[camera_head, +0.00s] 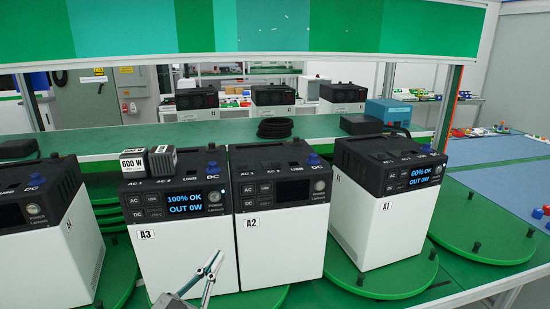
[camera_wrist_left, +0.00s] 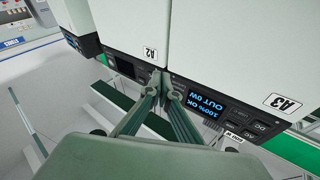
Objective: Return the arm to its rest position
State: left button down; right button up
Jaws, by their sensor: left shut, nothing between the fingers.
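My left gripper (camera_head: 216,259) rises from the bottom edge of the head view, in front of the power station marked A3 (camera_head: 180,260) near its border with the one marked A2 (camera_head: 285,255). Its thin grey fingers come together at the tips, with nothing held. In the left wrist view the fingertips (camera_wrist_left: 161,76) meet beside the seam between A2 (camera_wrist_left: 130,20) and A3 (camera_wrist_left: 225,50), which appear upside down. I cannot tell whether they touch the housings. My right gripper is not in view.
The station marked A1 (camera_head: 370,220) stands on a green round turntable (camera_head: 395,280) at the right. Another station (camera_head: 65,250) stands at the left. A small block marked 600 W (camera_head: 133,162) sits on top of A3. Behind is a green bench (camera_head: 220,132) with a black cable coil (camera_head: 275,127).

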pick_arm(q)
jog(key=s+a+f+g+y, duration=0.1)
jog(key=s+f+g, duration=0.2)
jog(key=s+f, duration=0.3)
jog(key=s+a+f+n+g+y, duration=0.1)
jog(key=s+f, duration=0.6)
jog(key=f, duration=1)
jog(key=s+a+f+g+y, duration=0.1)
jog(key=s+f+g, duration=0.4)
jog(key=f, duration=0.6)
jog(key=shift+s+a+f+n+y, duration=0.25)
jog(key=shift+s+n+y, duration=0.15)
jog(key=shift+s+y, duration=0.3)
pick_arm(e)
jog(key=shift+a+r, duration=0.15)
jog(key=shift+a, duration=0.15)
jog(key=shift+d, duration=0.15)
